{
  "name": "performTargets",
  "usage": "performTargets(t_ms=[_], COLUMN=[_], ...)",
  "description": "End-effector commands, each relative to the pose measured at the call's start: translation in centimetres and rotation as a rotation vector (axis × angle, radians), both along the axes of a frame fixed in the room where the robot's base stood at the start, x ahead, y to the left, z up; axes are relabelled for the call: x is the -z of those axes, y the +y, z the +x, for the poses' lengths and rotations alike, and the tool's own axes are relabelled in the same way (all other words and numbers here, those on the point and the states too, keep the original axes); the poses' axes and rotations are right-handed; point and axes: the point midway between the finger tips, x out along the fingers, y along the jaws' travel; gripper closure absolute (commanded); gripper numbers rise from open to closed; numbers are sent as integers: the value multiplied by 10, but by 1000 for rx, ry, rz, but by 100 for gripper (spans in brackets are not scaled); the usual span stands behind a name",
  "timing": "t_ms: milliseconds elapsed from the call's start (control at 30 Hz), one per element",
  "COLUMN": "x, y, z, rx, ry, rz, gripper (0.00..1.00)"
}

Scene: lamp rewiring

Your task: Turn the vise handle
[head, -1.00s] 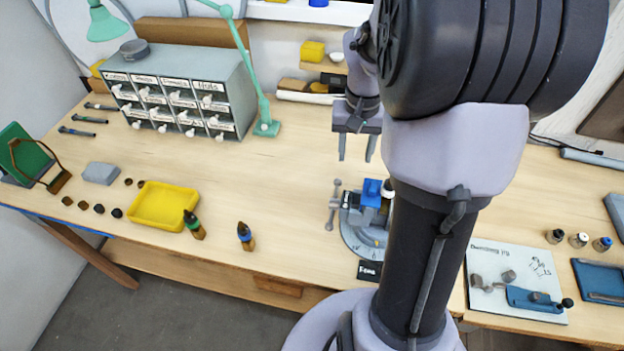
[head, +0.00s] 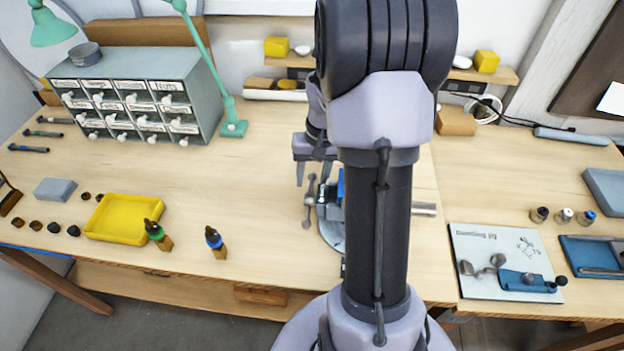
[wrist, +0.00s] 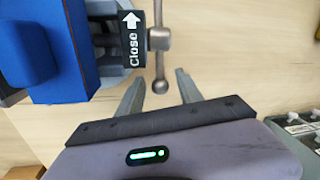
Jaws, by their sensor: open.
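The vise (head: 330,228) sits on the bench and is partly hidden behind my arm in the head view. Its blue block (wrist: 45,50) fills the upper left of the wrist view, beside a black "Close" label with an arrow. The vise handle (head: 310,200) is a grey bar with ball ends. In the wrist view the handle (wrist: 158,67) runs up and down, its lower ball end near the gap between my fingertips. My gripper (head: 314,182) is open and empty, close to the handle; its two fingers also show in the wrist view (wrist: 158,85).
A drawer cabinet (head: 140,100) and green lamp (head: 232,128) are behind. A white board with blue tool (head: 490,240) lies at right. Bench around the handle's left is clear.

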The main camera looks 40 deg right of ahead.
Motion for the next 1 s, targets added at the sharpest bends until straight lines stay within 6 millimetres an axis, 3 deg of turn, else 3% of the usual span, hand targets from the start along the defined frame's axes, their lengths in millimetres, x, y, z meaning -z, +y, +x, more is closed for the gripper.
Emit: performTargets(t_ms=[200,433,1000], x=[0,0,0], y=[0,0,0], z=[0,0,0], rx=[-1,-1,-1], ry=[0,0,0], rz=[0,0,-1], gripper=[57,100,100])
